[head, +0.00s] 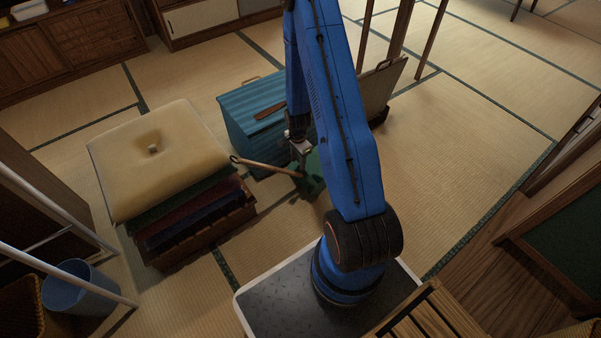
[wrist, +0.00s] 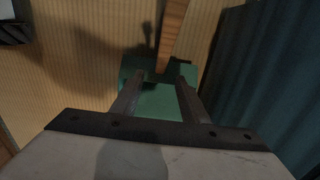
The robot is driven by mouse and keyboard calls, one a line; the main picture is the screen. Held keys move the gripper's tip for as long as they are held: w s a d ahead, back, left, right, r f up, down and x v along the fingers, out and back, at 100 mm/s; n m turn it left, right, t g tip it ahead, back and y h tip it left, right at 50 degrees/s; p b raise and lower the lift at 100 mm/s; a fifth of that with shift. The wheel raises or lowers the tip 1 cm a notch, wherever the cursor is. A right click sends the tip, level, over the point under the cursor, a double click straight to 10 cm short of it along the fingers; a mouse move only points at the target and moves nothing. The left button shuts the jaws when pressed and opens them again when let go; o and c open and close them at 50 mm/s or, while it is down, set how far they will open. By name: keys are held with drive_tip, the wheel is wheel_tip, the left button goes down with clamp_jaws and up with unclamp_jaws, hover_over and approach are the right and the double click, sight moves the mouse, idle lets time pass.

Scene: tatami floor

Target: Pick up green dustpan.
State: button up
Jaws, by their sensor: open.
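The green dustpan (head: 313,183) lies on the tatami near my base, partly hidden behind my blue arm in the head view. Its wooden handle (head: 262,165) points left toward the cushion stack. My gripper (head: 301,150) is over the dustpan. In the wrist view, my gripper (wrist: 159,78) has its two fingers apart, with the green pan (wrist: 153,102) showing between and beyond them. The wooden handle (wrist: 172,38) runs up from the pan, ahead of the fingertips. Nothing is held. I cannot tell whether the fingers touch the pan.
A teal ribbed chest (head: 245,105) stands just behind the dustpan; a teal surface fills the wrist view's right side (wrist: 265,75). A stack of cushions (head: 155,160) stands to the left. A blue bin (head: 80,290) is at lower left. Open tatami (head: 460,150) lies to the right.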

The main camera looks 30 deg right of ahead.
sight(297, 173)
wheel_tip(297, 173, down, 4)
drive_tip(key=shift+f, duration=0.1)
drive_tip(key=shift+w+a+f, duration=0.1)
drive_tip(key=shift+a+f, duration=0.05)
drive_tip(key=shift+f, duration=1.2)
drive_tip(key=shift+w+a+f, duration=0.1)
drive_tip(key=shift+f, duration=1.2)
drive_tip(key=shift+f, duration=0.2)
clamp_jaws()
